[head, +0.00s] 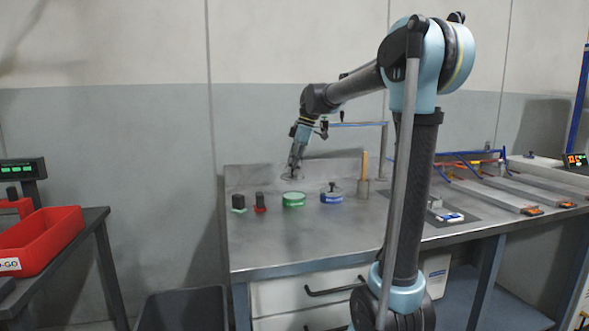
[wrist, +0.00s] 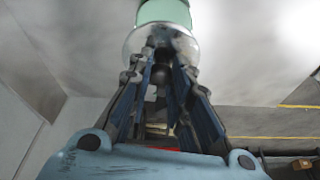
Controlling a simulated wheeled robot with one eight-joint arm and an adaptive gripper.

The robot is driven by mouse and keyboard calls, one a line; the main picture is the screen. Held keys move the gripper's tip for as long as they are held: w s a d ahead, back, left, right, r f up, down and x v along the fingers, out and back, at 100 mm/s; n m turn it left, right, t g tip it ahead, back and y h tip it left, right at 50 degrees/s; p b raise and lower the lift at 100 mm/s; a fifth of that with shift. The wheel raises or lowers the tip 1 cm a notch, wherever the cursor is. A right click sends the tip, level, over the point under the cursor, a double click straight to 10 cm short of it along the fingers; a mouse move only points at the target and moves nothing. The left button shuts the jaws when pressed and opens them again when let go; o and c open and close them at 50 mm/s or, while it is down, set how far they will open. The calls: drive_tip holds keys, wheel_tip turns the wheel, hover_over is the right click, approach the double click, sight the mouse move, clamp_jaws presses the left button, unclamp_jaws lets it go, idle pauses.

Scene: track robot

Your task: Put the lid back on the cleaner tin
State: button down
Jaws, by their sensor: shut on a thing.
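My gripper (head: 293,166) points down over the workbench and is shut on the dark knob of a silver round lid (head: 292,178). The lid hangs above a green tin (head: 293,199), with a gap between them in the head view. In the wrist view the lid (wrist: 148,42) lies past my fingers (wrist: 160,75), with the pale green side of the tin (wrist: 163,11) beyond it. A blue tin (head: 331,198) stands to the right with a lid and dark knob on top. I cannot read which tin is the cleaner tin.
Two small black-topped items, one green-based (head: 238,203) and one red-based (head: 260,203), stand left of the green tin. A holder with a wooden handle (head: 363,187) stands right of the blue tin. The front of the workbench (head: 300,240) is clear. A red bin (head: 50,240) is at far left.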

drive_tip(key=shift+d+f, duration=0.25)
drive_tip(key=shift+d, duration=0.05)
drive_tip(key=shift+f, duration=3)
drive_tip(key=shift+f, duration=0.15)
idle(0.3)
drive_tip(key=c, duration=0.9)
unclamp_jaws()
drive_tip(key=shift+r, duration=3.5)
